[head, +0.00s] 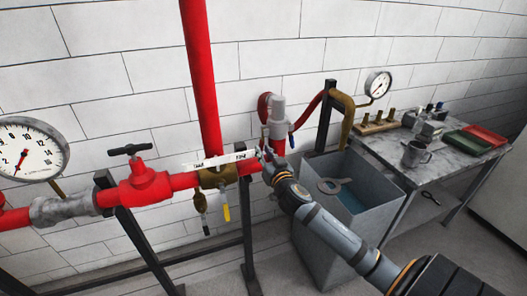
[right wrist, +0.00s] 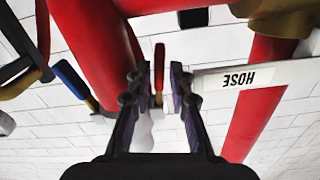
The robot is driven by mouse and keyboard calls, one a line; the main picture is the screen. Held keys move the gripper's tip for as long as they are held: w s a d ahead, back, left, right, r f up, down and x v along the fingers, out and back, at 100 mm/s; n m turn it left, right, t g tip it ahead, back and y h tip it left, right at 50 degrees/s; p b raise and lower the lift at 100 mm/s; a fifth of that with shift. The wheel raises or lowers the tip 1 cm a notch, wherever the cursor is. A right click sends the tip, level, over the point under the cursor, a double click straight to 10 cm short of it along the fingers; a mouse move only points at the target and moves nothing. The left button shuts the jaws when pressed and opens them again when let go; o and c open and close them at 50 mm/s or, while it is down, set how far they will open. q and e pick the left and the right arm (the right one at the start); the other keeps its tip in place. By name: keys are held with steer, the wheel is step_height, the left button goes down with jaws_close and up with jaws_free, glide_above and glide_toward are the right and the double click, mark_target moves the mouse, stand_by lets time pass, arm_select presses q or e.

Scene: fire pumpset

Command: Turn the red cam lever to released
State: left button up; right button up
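The red cam lever (right wrist: 159,66) shows in the right wrist view as a slim red handle with a metal end. It appears in the gap between the two fingers of my right gripper (right wrist: 157,76), with space visible on both sides. The fingers are open; I cannot tell how far behind the fingertips the lever lies. In the head view my right gripper (head: 268,162) is at the right end of the red pipe, below the grey upright fitting (head: 278,110), and hides the lever there. My left gripper is in neither view.
A white HOSE label (right wrist: 244,77) and red pipes crowd the gripper. A blue-handled lever (head: 291,140) and a yellow-handled one (head: 226,212) are nearby.

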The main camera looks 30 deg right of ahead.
steer(key=shift+w+d, duration=0.1)
steer(key=shift+w, duration=0.15)
steer(key=shift+c, duration=0.4)
jaws_close()
steer(key=shift+m, duration=0.3)
steer(key=w+a+r+m+b, duration=0.1)
steer(key=a+r+m+b, duration=0.3)
steer(key=m, duration=1.1)
steer(key=shift+a+r, duration=0.55)
steer(key=shift+r, duration=0.55)
steer(key=shift+w+r+m, duration=0.1)
steer(key=shift+m, duration=0.2)
